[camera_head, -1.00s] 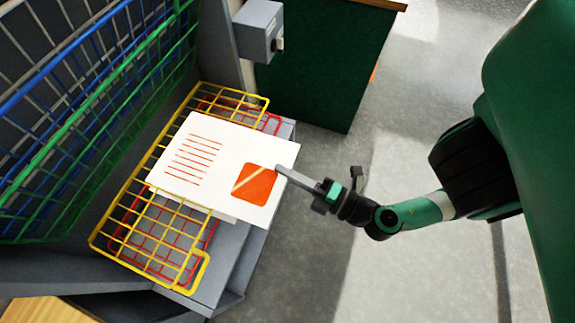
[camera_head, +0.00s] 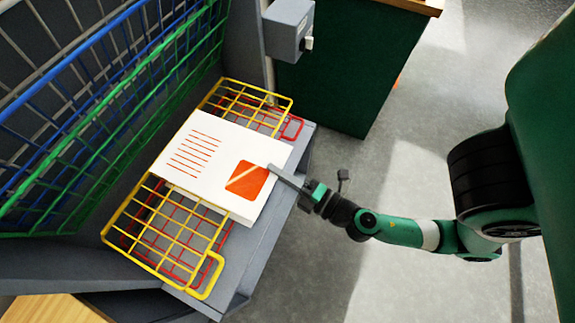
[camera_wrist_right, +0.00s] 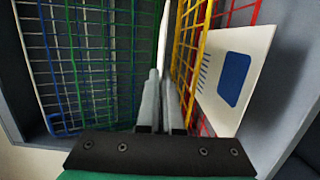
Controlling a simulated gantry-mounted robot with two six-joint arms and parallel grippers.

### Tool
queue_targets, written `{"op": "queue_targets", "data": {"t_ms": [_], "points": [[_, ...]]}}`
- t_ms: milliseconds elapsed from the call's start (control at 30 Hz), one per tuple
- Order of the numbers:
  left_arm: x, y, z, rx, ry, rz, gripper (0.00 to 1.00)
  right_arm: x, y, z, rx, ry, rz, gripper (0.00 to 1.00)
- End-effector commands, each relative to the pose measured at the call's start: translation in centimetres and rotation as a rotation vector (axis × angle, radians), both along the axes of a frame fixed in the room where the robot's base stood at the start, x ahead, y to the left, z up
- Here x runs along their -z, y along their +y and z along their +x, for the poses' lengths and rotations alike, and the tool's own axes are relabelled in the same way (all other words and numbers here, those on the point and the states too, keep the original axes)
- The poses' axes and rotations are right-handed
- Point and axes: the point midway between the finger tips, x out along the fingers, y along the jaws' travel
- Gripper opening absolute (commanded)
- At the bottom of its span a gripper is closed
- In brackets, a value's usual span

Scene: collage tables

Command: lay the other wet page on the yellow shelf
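The wet page (camera_head: 215,155), white with red lines and an orange square, lies flat over the middle of the yellow shelf (camera_head: 160,240). My right gripper (camera_head: 275,172) is shut on its right edge, by the orange square. In the right wrist view this page shows edge-on as a thin white strip (camera_wrist_right: 164,40) between the fingers (camera_wrist_right: 158,100), close beside the yellow bars (camera_wrist_right: 188,60); I cannot tell whether it touches them. My left gripper is not in view.
A red shelf (camera_head: 292,128) sits just under the yellow one. Another page with a blue square (camera_wrist_right: 234,80) lies there in the wrist view. Green (camera_head: 125,140) and blue (camera_head: 75,50) racks stand raised at left. A grey switch box (camera_head: 287,28) is behind. Open floor is at right.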

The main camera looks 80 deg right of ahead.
Motion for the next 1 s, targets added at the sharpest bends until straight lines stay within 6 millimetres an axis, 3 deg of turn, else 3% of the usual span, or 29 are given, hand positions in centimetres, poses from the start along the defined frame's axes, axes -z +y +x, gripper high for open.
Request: {"op": "queue_targets", "data": {"t_ms": [400,867,1000], "points": [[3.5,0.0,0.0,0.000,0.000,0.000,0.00,4.9,-0.6,2.9,0.000,-0.001,0.001,0.00],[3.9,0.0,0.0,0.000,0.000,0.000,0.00,5.6,-0.7,3.4,0.000,0.000,0.001,0.00],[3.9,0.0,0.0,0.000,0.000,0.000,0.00,5.6,-0.7,3.4,0.000,0.000,0.001,0.26]]}}
